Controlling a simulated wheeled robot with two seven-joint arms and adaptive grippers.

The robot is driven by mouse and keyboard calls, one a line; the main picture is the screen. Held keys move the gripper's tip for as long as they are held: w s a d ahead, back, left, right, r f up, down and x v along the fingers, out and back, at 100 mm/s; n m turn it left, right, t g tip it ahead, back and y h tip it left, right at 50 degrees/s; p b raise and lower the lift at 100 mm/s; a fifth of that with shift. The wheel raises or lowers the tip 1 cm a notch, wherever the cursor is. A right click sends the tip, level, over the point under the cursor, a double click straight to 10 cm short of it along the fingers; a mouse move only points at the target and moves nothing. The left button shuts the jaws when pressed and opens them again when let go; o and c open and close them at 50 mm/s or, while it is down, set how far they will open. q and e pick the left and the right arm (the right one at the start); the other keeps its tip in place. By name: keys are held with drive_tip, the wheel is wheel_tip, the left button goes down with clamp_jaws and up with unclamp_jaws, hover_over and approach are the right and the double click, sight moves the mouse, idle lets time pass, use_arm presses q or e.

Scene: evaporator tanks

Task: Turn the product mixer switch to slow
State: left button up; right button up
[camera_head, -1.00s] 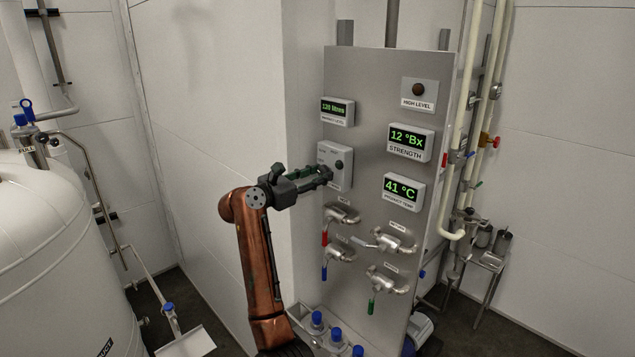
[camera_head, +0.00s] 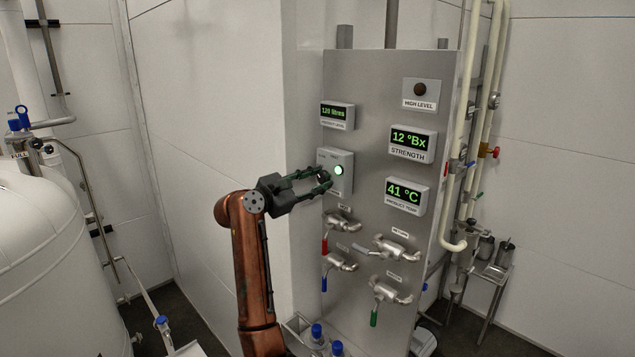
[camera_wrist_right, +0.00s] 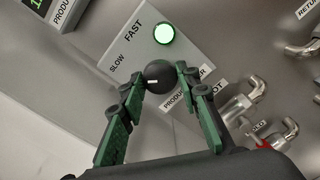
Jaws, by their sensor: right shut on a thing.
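The product mixer switch box (camera_head: 333,160) is a grey box on the steel panel, with a lit pale green lamp (camera_head: 339,170). In the right wrist view it carries the words FAST and SLOW beside the lamp (camera_wrist_right: 164,34). Its round black knob (camera_wrist_right: 158,72) has a white mark that points left, roughly toward the SLOW side. My right gripper (camera_head: 325,182) is at the lower part of the box, its green fingers shut on the knob from both sides. The knob is hidden by the fingers in the head view. My left gripper is out of view.
Several valve handles (camera_head: 392,245) stick out of the panel (camera_head: 365,80) just below the box. Displays (camera_head: 407,143) are to its right. A white tank (camera_head: 50,260) stands at the left. Pipes (camera_head: 485,110) run down right of the panel.

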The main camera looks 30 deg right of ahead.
drive_tip(key=o, duration=1.1)
drive_tip(key=shift+o, duration=0.2)
drive_tip(key=v, duration=1.2)
